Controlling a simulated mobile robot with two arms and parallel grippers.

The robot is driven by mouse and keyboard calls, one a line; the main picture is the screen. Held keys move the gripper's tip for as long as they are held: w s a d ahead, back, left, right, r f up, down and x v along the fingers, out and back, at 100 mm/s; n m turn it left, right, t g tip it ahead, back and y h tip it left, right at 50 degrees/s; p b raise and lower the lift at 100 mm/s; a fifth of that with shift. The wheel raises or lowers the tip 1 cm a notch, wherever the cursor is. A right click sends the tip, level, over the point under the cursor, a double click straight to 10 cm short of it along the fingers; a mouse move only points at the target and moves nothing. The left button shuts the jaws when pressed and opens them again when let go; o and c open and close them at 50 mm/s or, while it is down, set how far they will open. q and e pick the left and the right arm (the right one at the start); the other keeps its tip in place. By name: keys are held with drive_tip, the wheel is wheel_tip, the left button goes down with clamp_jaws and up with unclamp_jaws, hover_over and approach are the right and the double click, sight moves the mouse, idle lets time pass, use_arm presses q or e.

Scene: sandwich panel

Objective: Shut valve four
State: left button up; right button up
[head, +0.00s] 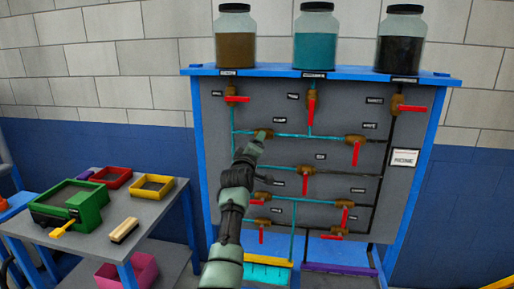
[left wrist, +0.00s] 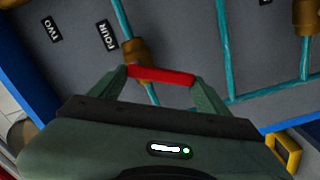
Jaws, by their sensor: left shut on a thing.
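Valve four has a brass body (head: 262,134) on a horizontal teal pipe on the grey panel (head: 270,105). In the left wrist view its brass body (left wrist: 133,50) sits beside the "FOUR" label (left wrist: 106,35). Its red handle (left wrist: 160,75) lies between the fingers of my left gripper (left wrist: 162,82) and appears to run across the pipe there. My left gripper (head: 250,150) is shut on this handle. In the head view the gripper hides the handle. My right gripper is in neither view.
Other valves with red handles surround it, such as ones at upper left (head: 238,98), upper middle (head: 311,103) and right (head: 355,152). Several jars stand on the blue top shelf (head: 270,71). A side table (head: 150,210) with trays stands at left.

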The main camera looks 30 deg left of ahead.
use_arm(q)
drive_tip(key=shift+w+d+f+n+p, duration=0.15)
drive_tip(key=shift+d+n+p, duration=0.1)
drive_tip(key=shift+n, duration=0.7)
drive_tip(key=shift+d+f+n+p, duration=0.1)
drive_tip(key=shift+d+n+p, duration=0.15)
drive_tip(key=shift+n, duration=0.65)
drive_tip(key=shift+w+d+f+n+p, duration=0.1)
drive_tip(key=shift+d+f+n+p, duration=0.15)
drive_tip(key=shift+n, duration=0.7)
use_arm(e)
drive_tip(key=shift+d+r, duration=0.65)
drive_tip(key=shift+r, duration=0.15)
use_arm(q)
drive_tip(key=o, duration=2.1)
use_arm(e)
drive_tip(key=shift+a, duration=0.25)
use_arm(q)
drive_tip(key=shift+s, duration=0.1)
